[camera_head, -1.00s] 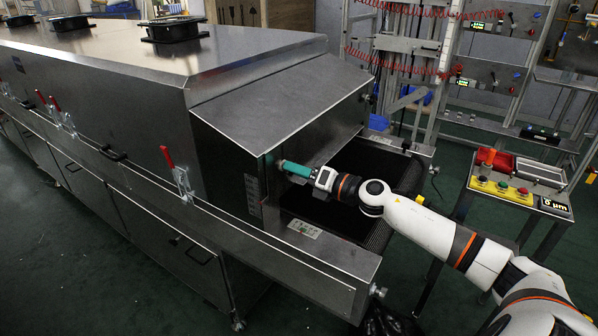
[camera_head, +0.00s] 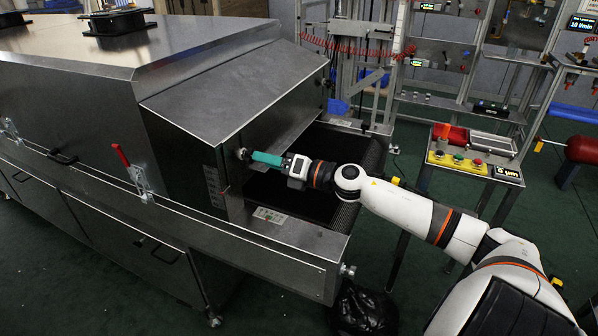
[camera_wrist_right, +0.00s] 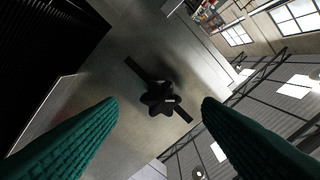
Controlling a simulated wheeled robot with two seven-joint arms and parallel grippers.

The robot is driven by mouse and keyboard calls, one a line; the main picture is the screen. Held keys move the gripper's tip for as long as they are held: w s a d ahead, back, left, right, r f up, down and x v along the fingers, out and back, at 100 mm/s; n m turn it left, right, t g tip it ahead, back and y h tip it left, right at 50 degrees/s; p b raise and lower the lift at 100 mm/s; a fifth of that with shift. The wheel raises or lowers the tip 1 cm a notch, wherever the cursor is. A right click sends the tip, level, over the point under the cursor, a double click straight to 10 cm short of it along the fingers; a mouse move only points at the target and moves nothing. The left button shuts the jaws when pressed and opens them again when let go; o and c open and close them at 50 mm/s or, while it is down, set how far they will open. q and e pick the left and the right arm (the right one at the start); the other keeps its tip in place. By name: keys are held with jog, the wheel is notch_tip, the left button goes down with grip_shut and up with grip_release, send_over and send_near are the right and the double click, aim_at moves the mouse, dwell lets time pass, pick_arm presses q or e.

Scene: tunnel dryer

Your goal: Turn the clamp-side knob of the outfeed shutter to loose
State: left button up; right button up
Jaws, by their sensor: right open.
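The outfeed shutter hood (camera_head: 225,95) is a sloped metal cover at the dryer's end. On its near end face, a small knob (camera_head: 241,153) shows just left of my right gripper's tips. In the right wrist view it is a black star-shaped knob (camera_wrist_right: 158,98) over a dark slanted bar or slot on the metal face. My right gripper (camera_head: 256,157) has teal fingers pointing at the knob. My left gripper is not in view.
A red-handled toggle clamp (camera_head: 138,175) stands on the dryer's side ledge. The dark conveyor belt (camera_head: 310,185) lies below my right gripper. A button stand (camera_head: 458,163) is to the right. Another small knob (camera_head: 326,83) sits at the hood's far end.

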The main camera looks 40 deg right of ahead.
jog(key=v, duration=0.9)
jog(key=shift+f, duration=0.1)
dwell(0.5)
